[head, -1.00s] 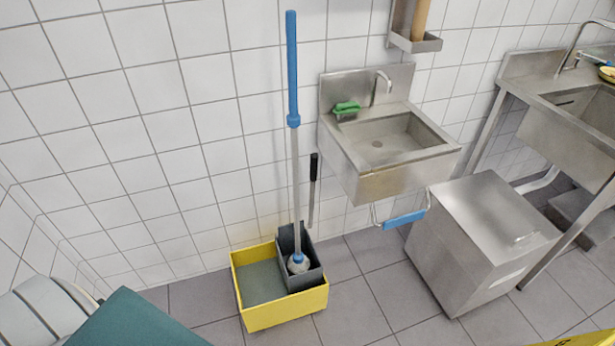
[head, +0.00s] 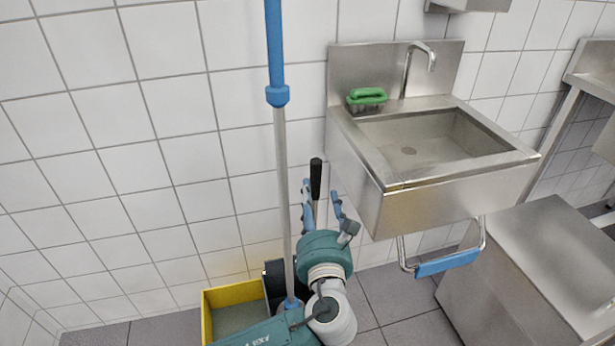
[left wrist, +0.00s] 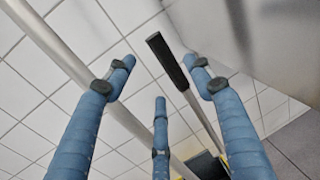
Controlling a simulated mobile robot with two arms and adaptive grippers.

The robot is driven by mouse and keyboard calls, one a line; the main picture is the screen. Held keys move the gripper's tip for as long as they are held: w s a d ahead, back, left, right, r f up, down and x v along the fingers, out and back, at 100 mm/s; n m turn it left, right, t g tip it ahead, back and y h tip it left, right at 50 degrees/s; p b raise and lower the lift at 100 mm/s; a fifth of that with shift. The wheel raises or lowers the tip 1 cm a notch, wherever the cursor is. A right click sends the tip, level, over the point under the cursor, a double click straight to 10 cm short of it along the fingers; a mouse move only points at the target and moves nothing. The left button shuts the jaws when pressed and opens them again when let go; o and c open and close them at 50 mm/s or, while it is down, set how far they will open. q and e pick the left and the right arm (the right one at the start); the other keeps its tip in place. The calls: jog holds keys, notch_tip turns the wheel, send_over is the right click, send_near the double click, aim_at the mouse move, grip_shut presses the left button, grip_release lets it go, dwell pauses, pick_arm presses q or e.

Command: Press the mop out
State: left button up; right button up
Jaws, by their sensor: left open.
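The mop (head: 281,180) stands upright with its blue grip at the top and its foot down at the yellow bucket (head: 222,293). The dark grey press (head: 272,278) sits in the bucket's right part, mostly hidden by my left arm. The press lever's black handle (head: 316,178) points up in front of the wall. My left gripper (head: 322,200) is open, with its blue fingers on either side of the lever. In the left wrist view, the black handle (left wrist: 167,60) stands between the spread fingertips, and the mop pole (left wrist: 50,42) passes at the left. Contact with the handle cannot be told.
A steel cabinet (head: 540,265) stands at the right. The tiled wall is close behind the mop.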

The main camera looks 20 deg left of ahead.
aim_at(313, 177)
pick_arm(q)
jog(key=b+x, duration=0.1)
jog(key=x, duration=0.9)
jog(key=shift+b, duration=0.3)
pick_arm(e)
jog(key=w+v, duration=0.1)
jog(key=v, duration=0.5)
jog(key=shift+w+r, duration=0.2)
jog(key=shift+w, duration=0.15)
pick_arm(q)
jog(key=shift+f, duration=0.1)
grip_shut()
